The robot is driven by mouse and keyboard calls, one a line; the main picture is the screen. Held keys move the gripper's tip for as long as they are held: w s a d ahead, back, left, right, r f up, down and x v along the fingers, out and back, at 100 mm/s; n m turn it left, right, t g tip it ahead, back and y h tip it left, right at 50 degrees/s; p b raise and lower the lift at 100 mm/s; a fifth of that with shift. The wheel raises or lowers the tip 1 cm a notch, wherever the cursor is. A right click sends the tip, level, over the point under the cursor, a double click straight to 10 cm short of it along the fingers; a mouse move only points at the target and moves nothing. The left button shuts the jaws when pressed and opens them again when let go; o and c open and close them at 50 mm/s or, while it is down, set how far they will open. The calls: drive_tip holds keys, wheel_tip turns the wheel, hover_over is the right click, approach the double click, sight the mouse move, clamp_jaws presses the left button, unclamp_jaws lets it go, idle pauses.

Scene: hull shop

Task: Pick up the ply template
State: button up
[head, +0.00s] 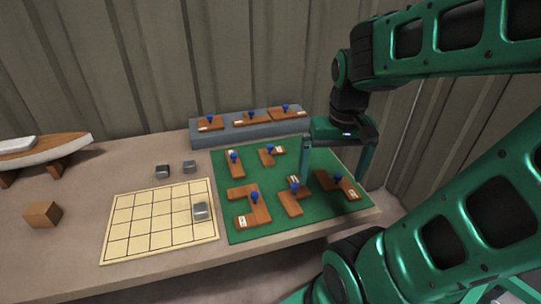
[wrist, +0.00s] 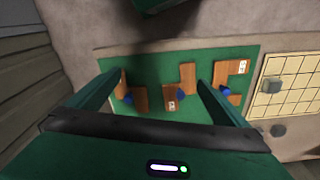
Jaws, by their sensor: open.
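Several brown ply templates with blue knobs and small white labels lie on a green mat; I cannot tell which one the task means. In the head view, one template (head: 337,183) lies at the mat's right side, another (head: 291,202) left of it, and an L-shaped one (head: 248,210) at front left. Two more lie behind, one upright-looking strip (head: 236,165) and a small one (head: 268,156). My gripper (head: 336,160) is open and empty above the mat's right part. In the wrist view, my gripper (wrist: 160,82) has a template (wrist: 185,78) showing between its fingers.
A grey raised ledge (head: 240,132) behind the mat bears three more templates. A gridded board (head: 125,236) with a metal block (head: 200,211) lies left of the mat. Two dark blocks, a wooden cube (head: 42,214) and a boat model (head: 45,150) stand further left.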

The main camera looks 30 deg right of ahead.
drive_tip(key=w+d+f+n+t, duration=0.1)
drive_tip(key=w+d+t, duration=0.1)
drive_tip(key=w, duration=1.2)
drive_tip(key=n+t+h, duration=0.1)
drive_tip(key=t, duration=0.1)
hover_over(273, 157)
drive_tip(key=s, duration=0.2)
drive_tip(key=f, duration=0.6)
drive_tip(key=shift+s+a+f, duration=0.15)
drive_tip(key=shift+a+f, duration=0.15)
drive_tip(key=shift+x, duration=3.3)
drive_tip(key=shift+s, duration=0.1)
drive_tip(key=shift+c, duration=0.5)
drive_tip(key=c, duration=1.8)
drive_tip(key=shift+o, duration=0.2)
drive_tip(key=shift+r, duration=0.1)
